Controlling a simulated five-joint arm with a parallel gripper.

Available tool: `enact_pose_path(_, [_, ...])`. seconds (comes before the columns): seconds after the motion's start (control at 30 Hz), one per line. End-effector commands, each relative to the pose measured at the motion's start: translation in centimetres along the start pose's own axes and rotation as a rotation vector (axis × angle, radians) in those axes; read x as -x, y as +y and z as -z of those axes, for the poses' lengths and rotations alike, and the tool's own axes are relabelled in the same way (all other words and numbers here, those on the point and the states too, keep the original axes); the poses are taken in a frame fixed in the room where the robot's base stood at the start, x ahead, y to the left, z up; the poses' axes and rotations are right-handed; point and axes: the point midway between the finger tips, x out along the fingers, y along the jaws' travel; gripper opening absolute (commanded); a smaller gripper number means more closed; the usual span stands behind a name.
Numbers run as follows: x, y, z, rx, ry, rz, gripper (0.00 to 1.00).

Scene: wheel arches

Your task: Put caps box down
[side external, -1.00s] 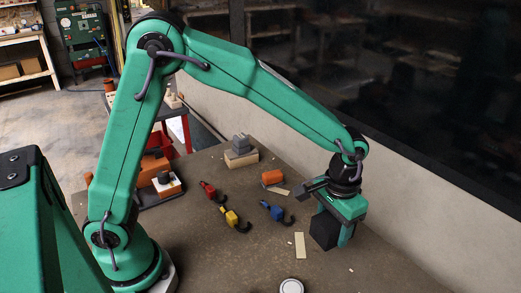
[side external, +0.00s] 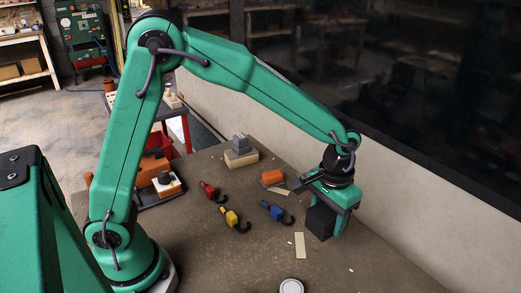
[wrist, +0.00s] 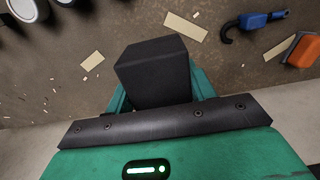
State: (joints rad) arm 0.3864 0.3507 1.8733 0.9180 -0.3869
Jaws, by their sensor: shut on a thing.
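The caps box is a plain black block (side external: 319,223) at the right of the bench in the side view. It fills the middle of the wrist view (wrist: 153,72). My gripper (side external: 325,217) points down and is shut on the box, with a green finger on each side of it in the wrist view (wrist: 161,92). The box looks upright. It is low over the bench top (side external: 255,255); I cannot tell whether its underside touches. The far finger is mostly hidden behind the box in the side view.
A pale strip (side external: 300,245) lies just left of the box. Blue (side external: 273,211), yellow (side external: 231,218) and red (side external: 208,190) hooked tools lie farther left. An orange block (side external: 272,177) is behind. A round white-topped tin (side external: 291,286) stands at the front. A wall runs along the right.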

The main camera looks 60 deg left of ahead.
Motion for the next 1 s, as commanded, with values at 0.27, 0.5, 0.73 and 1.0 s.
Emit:
enact_pose_path(0.27, [0.1,-6.8,1.8,0.237,0.001,-0.001,0.3])
enact_pose_path(0.5, [0.1,-13.5,2.4,0.472,0.002,-0.001,0.3])
enact_pose_path(0.73, [0.2,-19.9,2.0,0.698,0.001,0.0,0.3])
enact_pose_path(1.0, [0.2,-27.2,0.3,0.961,0.001,0.0,0.3])
